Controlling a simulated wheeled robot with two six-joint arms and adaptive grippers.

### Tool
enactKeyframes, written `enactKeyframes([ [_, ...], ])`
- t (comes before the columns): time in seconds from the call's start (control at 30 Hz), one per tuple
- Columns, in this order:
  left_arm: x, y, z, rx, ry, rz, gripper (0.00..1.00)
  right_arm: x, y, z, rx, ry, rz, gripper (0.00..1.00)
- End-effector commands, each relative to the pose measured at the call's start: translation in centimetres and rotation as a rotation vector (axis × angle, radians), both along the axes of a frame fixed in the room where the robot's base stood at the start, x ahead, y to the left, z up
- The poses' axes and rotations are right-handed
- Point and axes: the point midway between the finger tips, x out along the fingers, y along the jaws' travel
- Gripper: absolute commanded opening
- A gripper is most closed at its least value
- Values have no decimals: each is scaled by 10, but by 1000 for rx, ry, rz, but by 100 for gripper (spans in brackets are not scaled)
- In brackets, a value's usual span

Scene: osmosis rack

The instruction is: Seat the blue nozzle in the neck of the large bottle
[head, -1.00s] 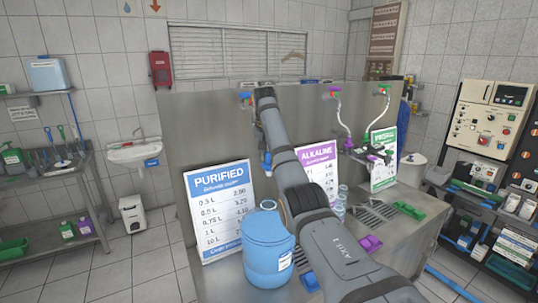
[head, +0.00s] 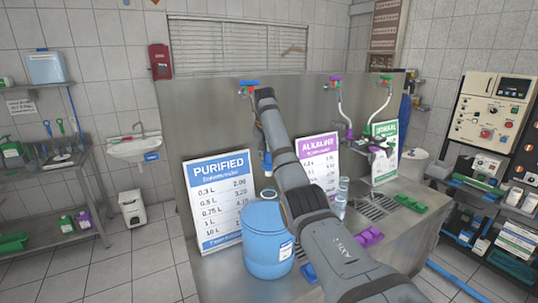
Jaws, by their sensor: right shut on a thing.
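The large blue bottle (head: 266,245) stands upright on the steel counter, with its neck (head: 268,193) at the top. The blue nozzle (head: 267,165) hangs just above the neck, apart from it in the picture. My right arm comes in from the lower right and bends down behind its own forearm. My right gripper (head: 263,148) is mostly hidden by that arm, and it is shut on the nozzle. My left gripper is not in view.
A PURIFIED price sign (head: 221,195) stands just left of and behind the bottle. An ALKALINE sign (head: 318,160) and clear bottles (head: 341,200) stand to the right. A tap (head: 249,86) is on the steel back panel (head: 215,120). Purple trays (head: 369,237) lie on the counter.

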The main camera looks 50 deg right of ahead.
Motion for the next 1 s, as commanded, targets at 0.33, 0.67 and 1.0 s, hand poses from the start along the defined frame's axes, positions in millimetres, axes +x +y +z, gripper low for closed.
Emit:
enactKeyframes([
  [0.33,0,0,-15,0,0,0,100,0,1,-19,-1,1,0,0],
  [0.67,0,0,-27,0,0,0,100,-1,2,-34,-1,1,0,0],
  [1.0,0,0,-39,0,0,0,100,-1,3,-50,-1,1,0,0],
])
